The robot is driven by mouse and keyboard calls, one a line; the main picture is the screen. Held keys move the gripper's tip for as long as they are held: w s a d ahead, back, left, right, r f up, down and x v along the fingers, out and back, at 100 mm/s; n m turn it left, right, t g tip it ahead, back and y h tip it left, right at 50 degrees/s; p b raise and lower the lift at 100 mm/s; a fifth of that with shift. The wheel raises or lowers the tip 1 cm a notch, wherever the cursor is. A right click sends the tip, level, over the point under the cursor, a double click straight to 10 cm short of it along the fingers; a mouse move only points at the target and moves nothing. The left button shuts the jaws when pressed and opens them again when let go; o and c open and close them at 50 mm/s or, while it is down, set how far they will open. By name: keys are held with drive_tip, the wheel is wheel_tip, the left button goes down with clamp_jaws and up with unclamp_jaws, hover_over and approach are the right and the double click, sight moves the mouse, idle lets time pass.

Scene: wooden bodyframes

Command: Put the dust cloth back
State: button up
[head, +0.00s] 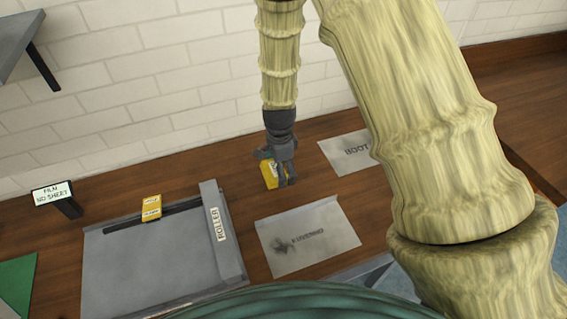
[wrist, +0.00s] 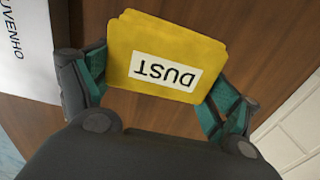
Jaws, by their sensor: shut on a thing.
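The dust cloth (wrist: 166,45) is a yellow folded piece with a white label reading DUST, upside down in the wrist view. My gripper (wrist: 158,88) is shut on it, with a green-padded finger on each side. In the head view my gripper (head: 277,178) points down over the wooden bench near the wall, and the yellow cloth (head: 269,174) shows at its left side, partly hidden by the fingers. I cannot tell whether the cloth touches the bench.
A grey plate marked KUVENHO (head: 318,232) lies in front of my gripper; a plate marked BOOT (head: 348,152) lies right. A grey tray (head: 150,270) with a ROLLER bar (head: 217,225) and a small yellow block (head: 151,207) is left. A sign (head: 53,193) stands farther left.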

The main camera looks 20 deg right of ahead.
drive_tip(key=w+d, duration=0.1)
drive_tip(key=w, duration=0.1)
drive_tip(key=w+d+p, duration=0.1)
drive_tip(key=shift+w+d+f, duration=0.3)
drive_tip(key=shift+d, duration=0.05)
drive_tip(key=shift+f+p, duration=0.9)
drive_tip(key=shift+f, duration=0.85)
drive_tip(key=shift+f, duration=0.15)
drive_tip(key=o, duration=0.8)
drive_tip(key=shift+r, duration=0.25)
drive_tip(key=shift+r+b, duration=2)
drive_tip(key=shift+r, duration=3.95)
